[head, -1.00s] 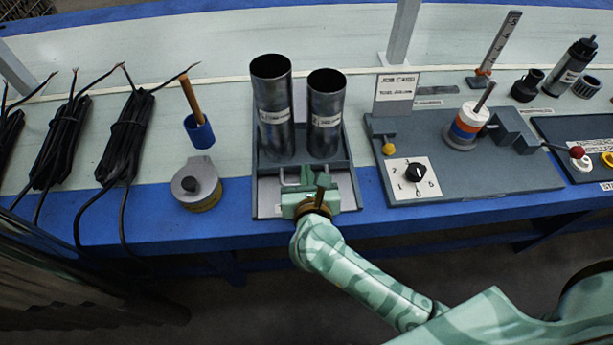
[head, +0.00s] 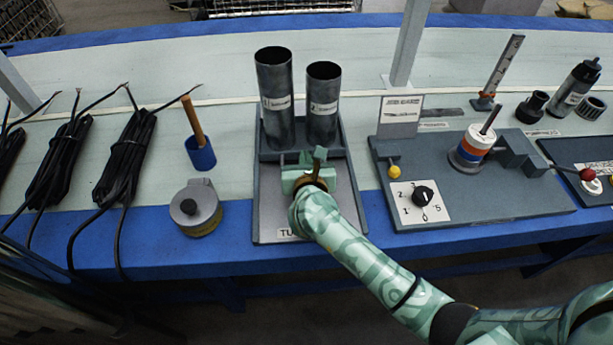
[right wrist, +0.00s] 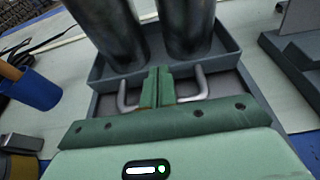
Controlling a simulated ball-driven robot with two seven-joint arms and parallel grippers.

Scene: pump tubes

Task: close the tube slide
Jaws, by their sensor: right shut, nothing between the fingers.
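The tube slide (head: 337,152) is a grey tray holding two dark upright metal tubes, the left one (head: 275,85) and the right one (head: 323,95). It sits toward the far end of its grey base plate (head: 268,205), with bare plate showing in front of it. My right gripper (head: 308,160) is at the slide's near side. In the right wrist view its shut green fingers (right wrist: 158,78) are at the middle of the silver handle (right wrist: 200,85), whose ends show on both sides. The fingertips are at the tray's front wall; exact contact is unclear. My left gripper is out of view.
A blue cup with a brown stick (head: 200,152) and a round grey canister (head: 196,208) stand left of the base plate. A panel with a dial (head: 423,196) and a yellow knob (head: 394,171) lies close on the right. Black cable bundles (head: 125,165) lie farther left.

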